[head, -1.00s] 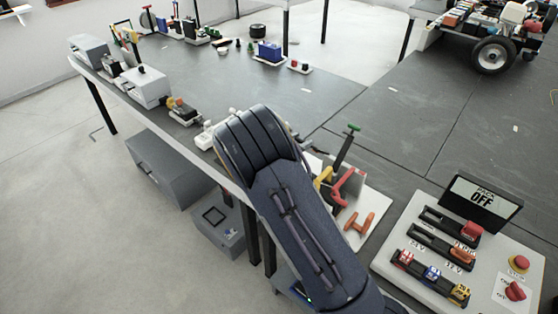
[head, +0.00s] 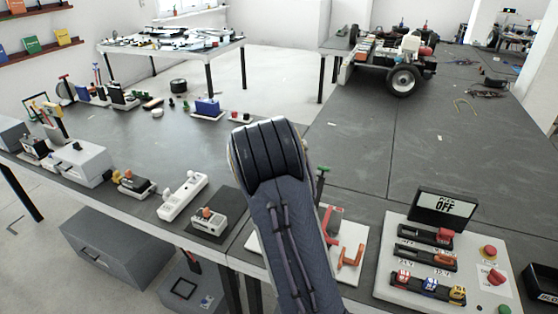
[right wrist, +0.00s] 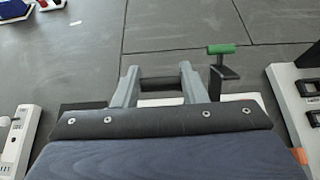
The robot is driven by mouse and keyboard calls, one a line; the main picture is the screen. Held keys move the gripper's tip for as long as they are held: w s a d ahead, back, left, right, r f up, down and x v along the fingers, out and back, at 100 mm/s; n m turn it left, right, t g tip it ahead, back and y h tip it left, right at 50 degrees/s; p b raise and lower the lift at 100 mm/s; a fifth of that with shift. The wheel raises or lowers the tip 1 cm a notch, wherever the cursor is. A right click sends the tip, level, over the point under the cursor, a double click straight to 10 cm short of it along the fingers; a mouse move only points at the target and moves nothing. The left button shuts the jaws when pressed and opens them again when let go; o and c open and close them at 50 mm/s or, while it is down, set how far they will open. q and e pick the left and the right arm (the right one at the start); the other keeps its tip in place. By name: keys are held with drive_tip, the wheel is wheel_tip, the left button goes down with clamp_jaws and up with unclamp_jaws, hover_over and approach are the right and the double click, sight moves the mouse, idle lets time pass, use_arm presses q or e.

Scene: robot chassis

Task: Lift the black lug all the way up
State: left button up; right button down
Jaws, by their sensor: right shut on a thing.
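In the right wrist view my right gripper (right wrist: 160,84) has its two grey fingers closed on a dark piece between them, which looks like the black lug (right wrist: 161,85). Most of that piece is hidden by the fingers and the wrist. A black post with a green cross-handle (right wrist: 222,49) stands just right of the fingers, apart from them. In the head view my dark padded right arm covers the gripper and the lug. The green handle (head: 323,169) shows just right of the arm, above a white board (head: 350,228). My left gripper is not in view.
Left are a white power strip (head: 183,197) and a small grey device (head: 210,222). A wheeled chassis (head: 385,52) stands at the back. The table's middle is mostly clear.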

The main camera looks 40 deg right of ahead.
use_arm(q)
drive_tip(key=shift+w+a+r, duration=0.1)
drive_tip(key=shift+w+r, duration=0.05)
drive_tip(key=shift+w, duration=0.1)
use_arm(e)
drive_tip(key=shift+d+r, duration=0.3)
drive_tip(key=shift+r, duration=0.05)
drive_tip(key=c, duration=1.1)
unclamp_jaws()
drive_tip(key=shift+d, duration=0.1)
drive_tip(key=shift+c, duration=0.2)
drive_tip(key=shift+o, duration=1.3)
drive_tip(key=shift+w+d+f, duration=0.1)
drive_tip(key=shift+d+f, duration=0.05)
drive_tip(key=shift+f, duration=0.15)
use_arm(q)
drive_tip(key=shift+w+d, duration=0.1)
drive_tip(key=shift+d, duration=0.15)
use_arm(e)
drive_tip(key=shift+a+r, duration=0.1)
drive_tip(key=shift+a, duration=0.1)
drive_tip(key=shift+a, duration=0.15)
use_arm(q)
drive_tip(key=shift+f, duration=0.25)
use_arm(e)
drive_tip(key=v, duration=0.7)
drive_tip(key=shift+r, duration=0.25)
